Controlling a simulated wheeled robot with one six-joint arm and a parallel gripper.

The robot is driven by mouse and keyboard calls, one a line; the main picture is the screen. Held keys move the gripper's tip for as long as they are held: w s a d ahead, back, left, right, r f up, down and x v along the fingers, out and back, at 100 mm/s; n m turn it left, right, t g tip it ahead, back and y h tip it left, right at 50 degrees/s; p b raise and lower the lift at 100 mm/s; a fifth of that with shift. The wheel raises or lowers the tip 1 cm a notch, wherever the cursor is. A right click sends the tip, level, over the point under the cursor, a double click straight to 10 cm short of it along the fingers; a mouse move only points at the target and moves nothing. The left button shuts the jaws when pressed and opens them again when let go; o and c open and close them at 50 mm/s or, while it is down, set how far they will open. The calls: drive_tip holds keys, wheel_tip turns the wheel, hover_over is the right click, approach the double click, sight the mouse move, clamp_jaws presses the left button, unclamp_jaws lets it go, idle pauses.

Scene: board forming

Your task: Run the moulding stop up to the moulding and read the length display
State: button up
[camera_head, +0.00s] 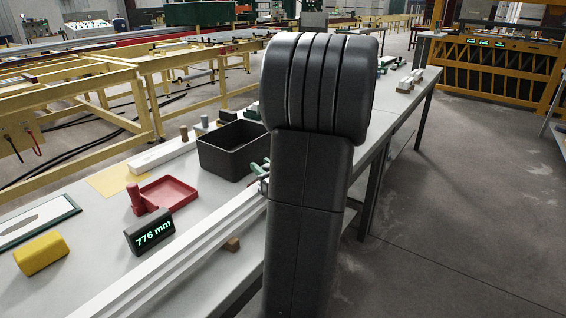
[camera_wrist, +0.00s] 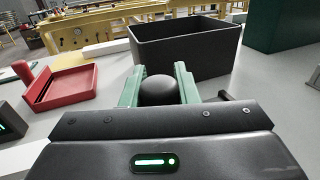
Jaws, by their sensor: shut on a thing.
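The length display (camera_head: 150,232) is a dark block on the bench in the head view, with green digits reading 776 mm. A pale rail (camera_head: 185,255) runs along the bench's near edge and passes behind my arm. My gripper (camera_wrist: 158,88) has green fingers on both sides of a dark rounded knob (camera_wrist: 159,91), shut on it. The knob appears to belong to the moulding stop, whose body is hidden below my gripper. In the head view only a bit of green finger shows left of my arm. I cannot make out the moulding or its gap to the stop.
A black open bin (camera_head: 228,150) stands behind the rail, close beyond my gripper. A red tray (camera_head: 168,193), a yellow block (camera_head: 41,252) and a framed sheet (camera_head: 35,222) lie further left on the grey bench (camera_head: 100,262). A small wooden piece (camera_head: 232,244) sits by the rail.

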sight(255, 185)
drive_tip(key=shift+s+a+f+b, duration=0.1)
drive_tip(key=shift+s+a+b, duration=0.1)
drive_tip(key=shift+s+a, duration=0.5)
drive_tip(key=shift+s+a+b, duration=0.15)
drive_tip(key=shift+s+a, duration=0.3)
drive_tip(key=shift+s, duration=0.4)
drive_tip(key=o, duration=1)
drive_tip(key=shift+s, duration=0.1)
drive_tip(key=shift+c, duration=0.2)
drive_tip(key=shift+s+d, duration=0.15)
drive_tip(key=shift+d, duration=0.1)
drive_tip(key=v, duration=1.3)
drive_tip(key=shift+s, duration=0.1)
drive_tip(key=x, duration=1.4)
